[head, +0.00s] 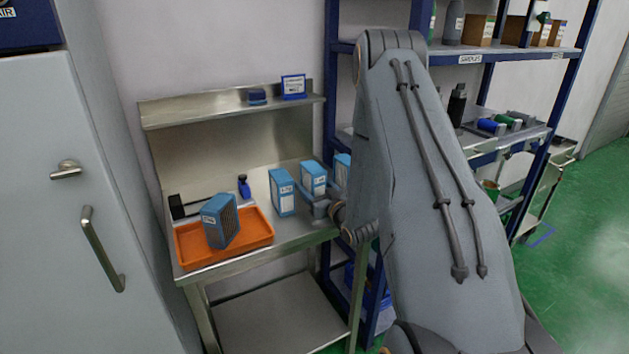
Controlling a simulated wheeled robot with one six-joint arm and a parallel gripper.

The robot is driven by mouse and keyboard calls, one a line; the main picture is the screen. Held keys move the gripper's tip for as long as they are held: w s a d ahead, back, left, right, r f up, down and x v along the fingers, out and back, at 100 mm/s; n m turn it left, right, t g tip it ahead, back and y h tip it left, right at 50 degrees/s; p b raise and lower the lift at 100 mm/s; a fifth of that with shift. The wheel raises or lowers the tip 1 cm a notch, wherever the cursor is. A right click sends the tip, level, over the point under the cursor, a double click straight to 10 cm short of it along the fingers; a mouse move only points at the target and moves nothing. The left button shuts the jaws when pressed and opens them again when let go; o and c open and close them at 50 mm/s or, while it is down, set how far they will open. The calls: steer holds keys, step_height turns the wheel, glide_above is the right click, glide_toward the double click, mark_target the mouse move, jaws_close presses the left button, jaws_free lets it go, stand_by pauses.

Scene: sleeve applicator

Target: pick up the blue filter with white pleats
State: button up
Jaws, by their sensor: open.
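Several blue filters stand upright on the steel bench (299,233). A blue filter with a white face (283,193) stands left of my gripper, a second (314,178) stands just behind it, and a third (343,167) is partly hidden by my arm. Another blue filter (220,221), with a dark grey pleated face, stands in the orange tray (253,241). My gripper (308,199) is open, low over the bench in front of the second filter. I cannot tell whether it touches a filter; its far side is hidden.
A small blue bottle (244,187) and a black item (177,206) are behind the tray. A loaded blue-framed rack (469,60) stands right; a grey cabinet (75,200) stands left.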

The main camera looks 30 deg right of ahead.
steer(key=shift+w, duration=0.1)
steer(key=c, duration=1.3)
